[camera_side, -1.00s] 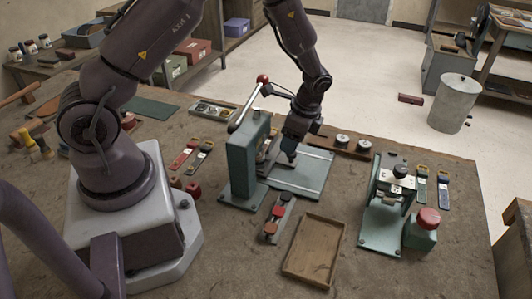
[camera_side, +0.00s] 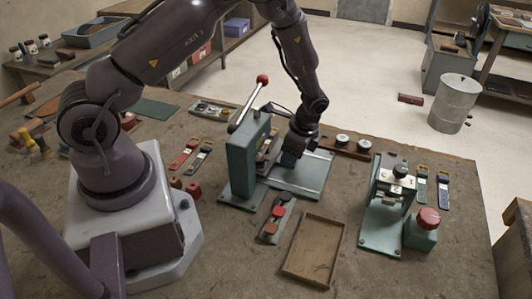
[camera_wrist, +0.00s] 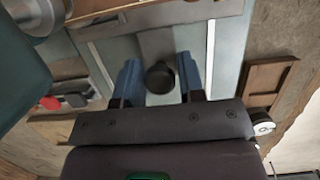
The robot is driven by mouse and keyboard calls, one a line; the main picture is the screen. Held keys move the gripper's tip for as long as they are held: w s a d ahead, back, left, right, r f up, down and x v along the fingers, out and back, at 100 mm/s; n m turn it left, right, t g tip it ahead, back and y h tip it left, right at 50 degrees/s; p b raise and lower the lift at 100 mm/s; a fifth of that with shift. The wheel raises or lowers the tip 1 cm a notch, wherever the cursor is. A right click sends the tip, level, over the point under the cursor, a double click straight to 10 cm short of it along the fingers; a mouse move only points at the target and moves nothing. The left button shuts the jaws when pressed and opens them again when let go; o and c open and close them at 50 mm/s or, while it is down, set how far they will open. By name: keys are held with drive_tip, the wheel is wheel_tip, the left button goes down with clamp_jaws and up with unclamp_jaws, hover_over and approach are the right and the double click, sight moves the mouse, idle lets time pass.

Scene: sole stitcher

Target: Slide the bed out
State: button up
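The green stitcher (camera_side: 242,165) stands on the bench with a red-knobbed lever (camera_side: 262,80) raised. Beside it lies a flat pale green plate (camera_side: 312,178) with light rails. In the wrist view, a grey bed piece (camera_wrist: 157,42) lies between the rails, with a round black knob (camera_wrist: 160,77) at its near end. My gripper (camera_side: 291,160) is low over the plate, pointing down. In the wrist view its two blue fingers (camera_wrist: 159,80) stand on either side of the knob, with a gap on each side. The side view hides the knob and most of the bed behind my gripper.
A second green device (camera_side: 385,205) and a red-topped button box (camera_side: 422,229) stand at right. A wooden rack with spools (camera_side: 352,147) lies behind the plate.

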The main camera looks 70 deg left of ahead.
sight(319, 171)
drive_tip(key=shift+w+d, duration=1.45)
drive_tip(key=shift+w, duration=0.05)
drive_tip(key=shift+w+d, duration=1.4)
drive_tip(key=shift+w, duration=0.1)
drive_tip(key=shift+w+d, duration=1.25)
drive_tip(key=shift+d, duration=0.05)
drive_tip(key=o, duration=0.5)
